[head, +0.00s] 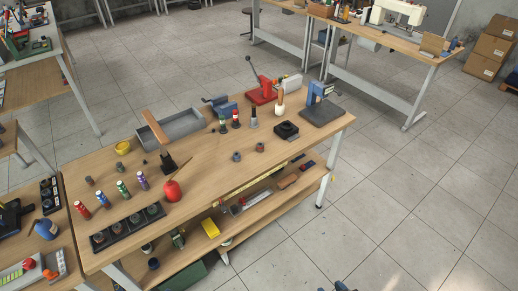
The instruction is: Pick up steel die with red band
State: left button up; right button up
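On the wooden workbench (205,195), two small dark cylindrical pieces stand near the right front edge. The right one (260,147) looks reddish and may be the steel die with the red band. The left one (236,157) looks bluish-grey. At this size I cannot make out their bands for certain. A black rack (127,228) with several round dark pieces lies at the bench's left front. Neither gripper can be made out in the head view.
Near the small pieces stand a black block (286,130), a blue press (322,104) and a red lever press (262,90). A grey tray (172,129), a red round bottle (172,190) and several coloured bottles occupy the left. Floor right of the bench is clear.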

aim_at(260, 145)
jog(key=u, duration=0.6)
jog(key=i+l+u, duration=0.25)
jog(key=l+u, duration=0.3)
jog(key=i+l+u, duration=0.25)
jog(key=l, duration=0.2)
jog(key=i+l+u, duration=0.1)
jog(key=l, duration=0.55)
jog(key=i+l+u, duration=0.1)
jog(key=l, duration=1.15)
jog(key=i+u, duration=0.05)
